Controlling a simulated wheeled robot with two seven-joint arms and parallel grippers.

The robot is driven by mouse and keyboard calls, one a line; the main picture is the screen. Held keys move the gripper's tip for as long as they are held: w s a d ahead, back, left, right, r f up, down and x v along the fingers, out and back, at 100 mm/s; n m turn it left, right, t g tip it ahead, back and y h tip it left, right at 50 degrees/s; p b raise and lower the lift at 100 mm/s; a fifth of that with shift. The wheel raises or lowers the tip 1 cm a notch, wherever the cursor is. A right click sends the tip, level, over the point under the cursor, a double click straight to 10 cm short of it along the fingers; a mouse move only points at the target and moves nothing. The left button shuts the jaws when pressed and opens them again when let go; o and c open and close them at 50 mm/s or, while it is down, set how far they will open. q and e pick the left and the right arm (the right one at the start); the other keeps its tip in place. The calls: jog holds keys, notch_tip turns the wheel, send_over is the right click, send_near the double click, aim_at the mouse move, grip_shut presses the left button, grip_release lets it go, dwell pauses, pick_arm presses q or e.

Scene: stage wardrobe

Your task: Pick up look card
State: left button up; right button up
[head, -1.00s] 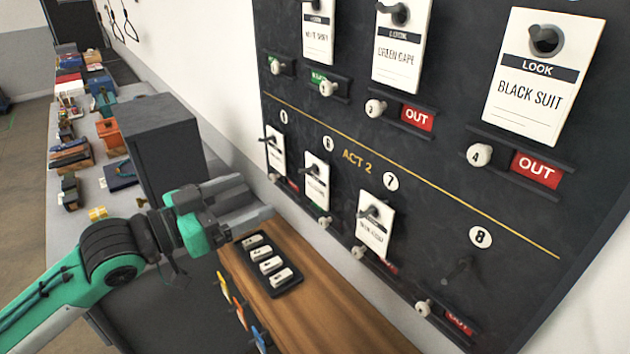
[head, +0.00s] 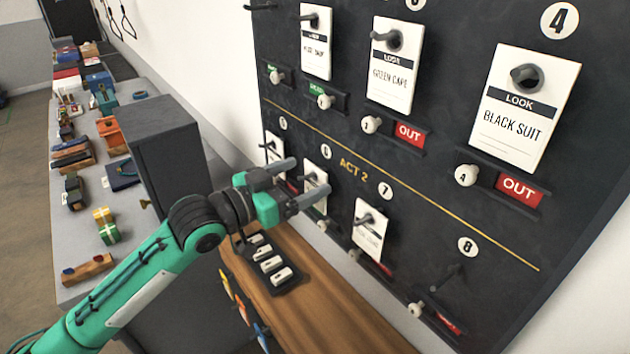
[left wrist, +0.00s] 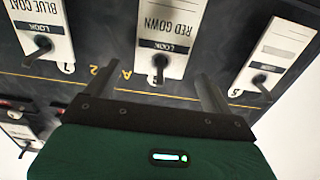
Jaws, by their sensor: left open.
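Several white look cards hang on hooks on a dark board (head: 440,215). In the lower row, one card (head: 314,174) hangs at hook 6; in the left wrist view the middle card, upside down, reads RED GOWN (left wrist: 166,30). A BLUE COAT card (left wrist: 42,20) hangs beside it; the card at hook 7 (head: 370,240) shows in the head view. A third card (left wrist: 277,52) hangs at the other side. My left gripper (head: 308,177) is open and empty, its fingers pointing at the board around hook 6. Whether it touches a card cannot be told. My right gripper is not in view.
Hook 8 (head: 450,277) is bare. A wooden ledge (head: 335,320) with a dark tray (head: 290,285) lies below the board. A dark cabinet (head: 165,155) and cluttered counter (head: 85,215) stand left.

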pick_arm(q)
jog(key=shift+x, duration=1.2)
jog(key=c, duration=1)
jog(key=shift+r, duration=0.1)
jog(key=shift+c, duration=0.2)
